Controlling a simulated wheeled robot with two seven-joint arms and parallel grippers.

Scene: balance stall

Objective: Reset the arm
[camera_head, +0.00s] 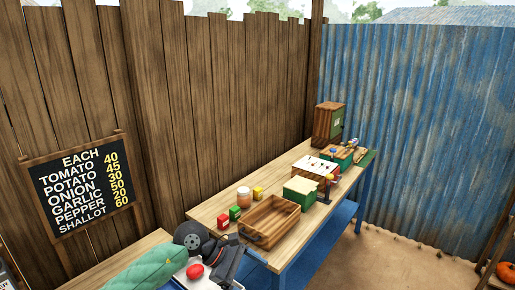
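A dark, jointed piece (207,243) at the bottom, left of centre, looks like part of my own arm. No second arm shows.
A green-and-wood box (299,193), a white-topped box (316,167) and a tall box (328,123) stand farther along. A price board (82,185) stands left.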

